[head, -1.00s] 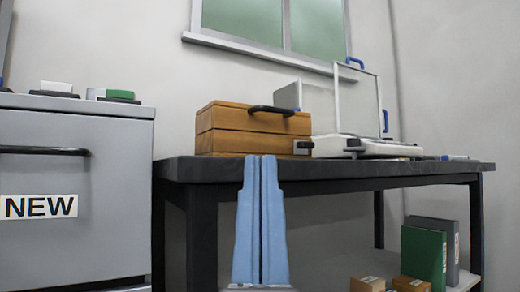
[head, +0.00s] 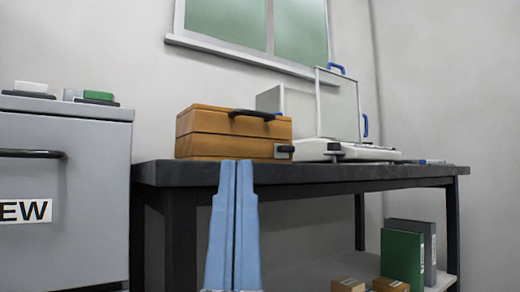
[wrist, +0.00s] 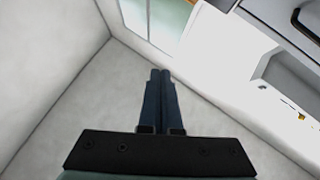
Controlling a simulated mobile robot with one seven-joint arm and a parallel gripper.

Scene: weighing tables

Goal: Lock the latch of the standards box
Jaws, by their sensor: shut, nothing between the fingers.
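The standards box (head: 215,146) is a brown wooden box with a black handle (head: 255,114) on its front. It stands closed on the dark table, left of the balance. A small black latch knob (head: 284,150) with a light plate shows at its lower right front; I cannot tell its locked state. My gripper (head: 236,163) has blue fingers pressed together, empty, in front of the table edge and below the box, touching neither in view. In the wrist view my gripper (wrist: 161,73) is also shut, and the box is not recognisable there.
The dark table (head: 400,175) carries a balance (head: 350,152) with a clear draft shield beside the box. A grey cabinet (head: 90,180) labelled NEW stands at left. Below the table a shelf holds binders (head: 402,258) and small boxes (head: 347,284). A window (head: 250,25) is behind.

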